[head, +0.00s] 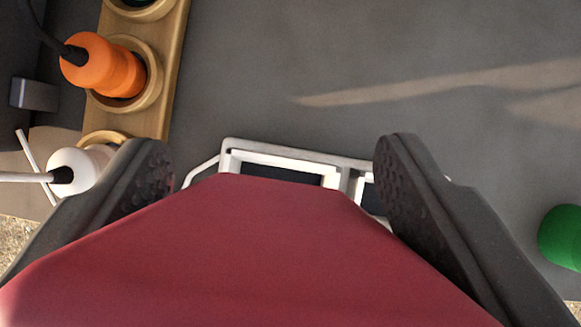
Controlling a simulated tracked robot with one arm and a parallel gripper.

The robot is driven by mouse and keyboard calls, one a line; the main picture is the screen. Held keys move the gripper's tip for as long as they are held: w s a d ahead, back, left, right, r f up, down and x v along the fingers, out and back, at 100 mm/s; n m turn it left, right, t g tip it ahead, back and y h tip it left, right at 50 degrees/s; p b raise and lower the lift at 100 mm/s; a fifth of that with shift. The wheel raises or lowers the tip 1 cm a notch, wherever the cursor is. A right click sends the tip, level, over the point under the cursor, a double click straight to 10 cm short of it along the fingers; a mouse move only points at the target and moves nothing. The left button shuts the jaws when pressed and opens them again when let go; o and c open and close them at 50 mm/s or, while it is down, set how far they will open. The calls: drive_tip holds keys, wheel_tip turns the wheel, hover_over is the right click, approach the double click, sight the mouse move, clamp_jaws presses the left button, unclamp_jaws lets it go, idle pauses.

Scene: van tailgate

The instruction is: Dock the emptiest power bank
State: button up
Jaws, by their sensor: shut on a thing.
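A large dark red block (245,250), possibly a power bank, fills the lower middle of the head view. My gripper (274,155) is shut on it, with one dark finger on its left and one on its right. No charge marks show on the side facing me. Just beyond the block is a white-framed thing (300,155) with dark recesses, possibly the dock. The block hides its near part. I cannot tell whether the block touches it.
A wooden rack (173,60) with round holes stands at the upper left. It holds an orange piece (108,68) with a black cable; a white corded piece (80,168) is below. A green cylinder (562,237) lies at right. The grey surface (300,60) beyond is clear.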

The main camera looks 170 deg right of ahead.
drive_tip(key=shift+f+b, duration=2.1)
drive_tip(key=shift+f, duration=2.6)
drive_tip(key=o, duration=1.2)
drive_tip(key=p+v, duration=0.2)
drive_tip(key=v, duration=1.1)
drive_tip(key=shift+s+r, duration=0.15)
drive_tip(key=shift+r, duration=0.15)
